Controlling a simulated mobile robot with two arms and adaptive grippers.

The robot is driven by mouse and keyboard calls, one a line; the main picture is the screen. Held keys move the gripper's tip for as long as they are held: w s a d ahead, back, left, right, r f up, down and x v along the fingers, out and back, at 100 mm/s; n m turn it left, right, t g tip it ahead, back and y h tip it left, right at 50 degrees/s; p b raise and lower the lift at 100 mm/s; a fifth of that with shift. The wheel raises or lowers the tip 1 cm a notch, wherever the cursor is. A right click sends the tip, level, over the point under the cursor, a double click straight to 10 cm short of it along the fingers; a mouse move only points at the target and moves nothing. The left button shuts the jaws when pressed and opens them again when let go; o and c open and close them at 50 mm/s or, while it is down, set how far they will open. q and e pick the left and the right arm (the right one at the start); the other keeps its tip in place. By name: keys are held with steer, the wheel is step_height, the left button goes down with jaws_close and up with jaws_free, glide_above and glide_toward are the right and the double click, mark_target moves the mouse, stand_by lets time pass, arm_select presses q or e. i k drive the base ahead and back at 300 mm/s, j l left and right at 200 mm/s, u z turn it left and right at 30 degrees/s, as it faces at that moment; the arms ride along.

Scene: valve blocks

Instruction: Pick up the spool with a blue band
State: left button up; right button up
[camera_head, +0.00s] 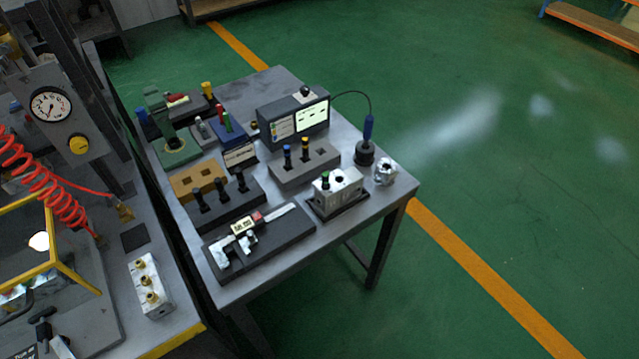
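A dark spool with a blue band (287,154) stands upright in a grey block (290,178) on the metal table. Beside it in the same block is a dark spool with a yellow or orange band (305,147). A spool with a green band (325,180) stands in a silver valve block (338,194) nearer the front right. Neither of my grippers is in view.
A display unit (296,122) stands behind the grey block. A blue-handled probe (367,135) on a round base and a shiny metal part (385,171) are to its right. A caliper (240,238) lies on a dark tray in front. Open green floor (500,150) lies right of the table.

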mark_target(286, 153)
steer(key=k+j+z, duration=0.15)
steer(key=z, duration=0.25)
steer(key=k+j+z, duration=0.1)
steer(key=z, duration=0.3)
steer(key=k+z, duration=0.25)
steer(key=z, duration=0.15)
